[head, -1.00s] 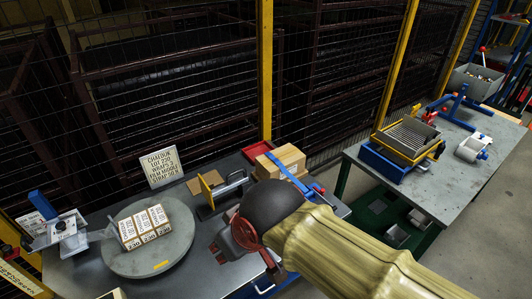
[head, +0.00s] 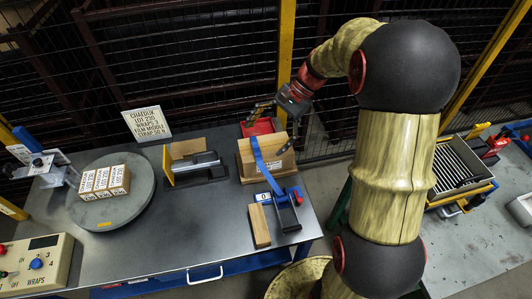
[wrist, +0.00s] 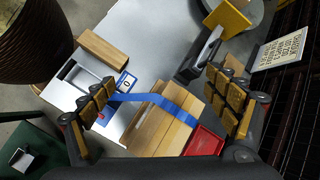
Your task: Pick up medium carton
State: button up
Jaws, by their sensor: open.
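A brown carton (head: 248,165) with a blue strap over it stands at the right end of the grey table. In the wrist view the strapped carton (wrist: 150,130) lies between my finger pads. Three small white-labelled cartons (head: 104,182) stand together on the round turntable (head: 143,200). No marking that I can read tells which is the medium one. My gripper (head: 275,126) is open and empty, above the strapped carton's back right side. In the wrist view my gripper (wrist: 160,108) has its fingers wide apart, with a gap to the carton below.
A red tray (head: 262,126) sits behind the strapped carton. A blue strapping tool (head: 287,212) and a wooden block (head: 259,226) are in front. A film holder with a yellow plate (head: 168,166) is left of it. A wire fence runs behind the table.

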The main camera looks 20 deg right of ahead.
aim_at(268, 146)
jog(key=shift+o, duration=1.2)
jog(key=w+d+f+m+y, duration=0.1)
jog(key=d+f, duration=0.1)
jog(key=w+d+f+m+y, duration=0.1)
jog(key=w+d+f+m, duration=0.1)
jog(key=f, duration=0.1)
jog(key=w+d+f+m+y, duration=0.1)
jog(key=w+d+f, duration=0.1)
jog(key=shift+w+f+t+p, duration=0.15)
jog(key=shift+w+t+p, duration=0.05)
jog(key=shift+t+p, duration=0.2)
jog(key=d+f+m+y, duration=0.1)
jog(key=f, duration=0.1)
jog(key=w+d+f+m+t, duration=0.1)
jog(key=d+f, duration=0.1)
jog(key=w+d+f+m+y, duration=0.1)
jog(key=f, duration=0.1)
jog(key=shift+w+d+f+m+t+y, duration=0.2)
jog(key=shift+d+m+t+y, duration=0.1)
jog(key=shift+d+m+t, duration=0.1)
jog(key=shift+x, duration=1.2)
jog(key=a+f+b, duration=0.1)
jog(key=a, duration=0.1)
jog(key=w+a+f+b, duration=0.1)
jog(key=f, duration=0.1)
jog(key=shift+a, duration=0.7)
jog(key=shift+c, duration=0.3)
